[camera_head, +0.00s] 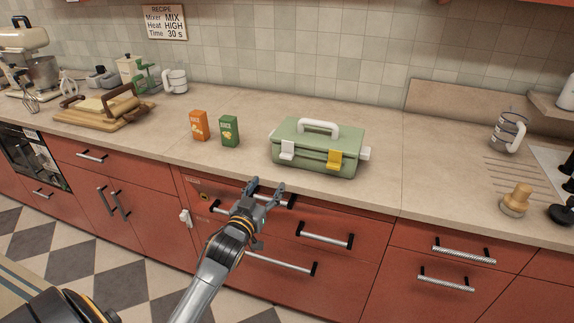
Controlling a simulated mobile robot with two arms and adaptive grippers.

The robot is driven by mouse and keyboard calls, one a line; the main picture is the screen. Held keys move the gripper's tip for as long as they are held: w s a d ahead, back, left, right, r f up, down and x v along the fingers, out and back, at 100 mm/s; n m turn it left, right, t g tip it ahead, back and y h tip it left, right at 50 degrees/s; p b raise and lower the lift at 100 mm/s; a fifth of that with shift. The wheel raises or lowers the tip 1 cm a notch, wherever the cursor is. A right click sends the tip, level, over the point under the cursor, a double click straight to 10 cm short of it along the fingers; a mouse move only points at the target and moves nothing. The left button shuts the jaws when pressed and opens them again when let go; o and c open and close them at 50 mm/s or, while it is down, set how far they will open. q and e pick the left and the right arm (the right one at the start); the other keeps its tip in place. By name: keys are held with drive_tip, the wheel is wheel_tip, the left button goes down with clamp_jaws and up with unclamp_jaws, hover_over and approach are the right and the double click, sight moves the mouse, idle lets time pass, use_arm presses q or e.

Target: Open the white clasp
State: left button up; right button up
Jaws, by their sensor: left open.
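A green box (314,159) with a white top handle (318,127) stands closed on the counter. A white clasp (287,149) is on its front at the left, and a yellow clasp (335,159) is on its front at the right. Both clasps appear to lie flat against the front. My left gripper (264,186) is open and empty, below and left of the white clasp, in front of the drawers and apart from the box. My right gripper does not show.
An orange carton (199,125) and a green carton (229,131) stand left of the box. The counter (380,185) is clear right of the box. Red drawers with bar handles (324,235) lie below the counter edge. A wooden tool (517,199) stands at the right.

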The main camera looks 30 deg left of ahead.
sight(285, 159)
use_arm(q)
drive_tip(key=p+x, duration=0.1)
drive_tip(key=x, duration=1)
drive_tip(key=shift+w+a, duration=0.1)
drive_tip(key=shift+w, duration=0.3)
drive_tip(key=shift+w+a+f, duration=0.1)
drive_tip(key=shift+w, duration=0.35)
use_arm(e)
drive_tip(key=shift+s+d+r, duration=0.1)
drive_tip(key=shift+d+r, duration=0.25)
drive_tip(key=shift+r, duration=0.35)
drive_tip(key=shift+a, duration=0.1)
